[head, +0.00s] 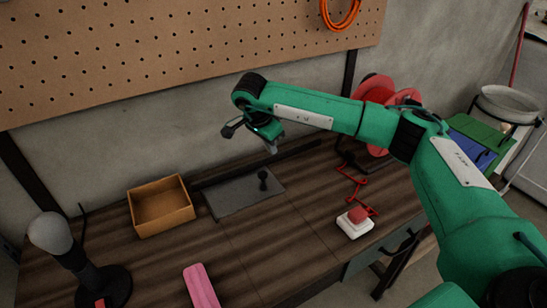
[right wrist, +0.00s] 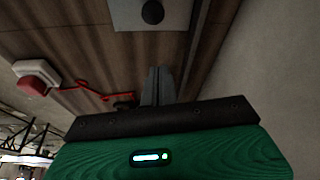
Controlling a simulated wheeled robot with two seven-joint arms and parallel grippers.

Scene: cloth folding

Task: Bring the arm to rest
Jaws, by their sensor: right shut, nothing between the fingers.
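My right arm is green and reaches in from the right in the head view, raised over the workbench (head: 235,245). My right gripper (head: 271,145) hangs above the back of the bench, behind the grey plate (head: 240,196), clear of the things there. In the right wrist view its grey fingers (right wrist: 157,85) are together with nothing between them. A pink strip, which may be folded cloth (head: 201,287), lies at the front edge of the head view, partly cut off. My left gripper is not in view.
An open orange box (head: 141,224) stands left of the plate, which carries a black knob (head: 263,181). A red button on a white base (head: 343,226), a red cable (head: 352,187) and a red reel (head: 376,86) are on the right.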

